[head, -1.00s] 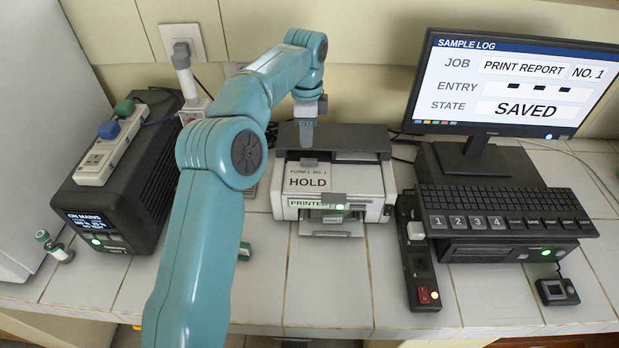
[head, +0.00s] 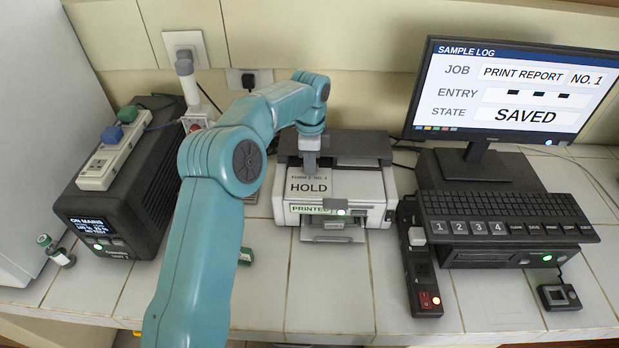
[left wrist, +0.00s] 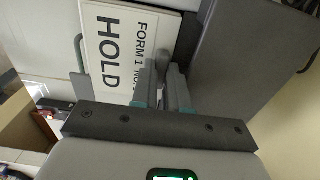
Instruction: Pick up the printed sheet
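The printed sheet (head: 322,188), white with "FORM 1 NO. 1" and a large "HOLD", lies flat on top of the white printer (head: 374,192). It also shows in the left wrist view (left wrist: 105,45), turned sideways. My left gripper (head: 310,167) points down at the sheet's far edge. In the left wrist view its two fingers (left wrist: 163,85) stand either side of a small grey tab (left wrist: 163,60) at that edge. I cannot tell whether they touch it. The fingers partly hide the tab and some lettering. My right gripper is out of view.
The printer's dark raised lid (head: 357,147) stands close behind the gripper. A monitor (head: 510,90) reading "SAVED", a keyboard (head: 508,215) and a power strip (head: 420,270) are right. A black power unit (head: 120,200) is left.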

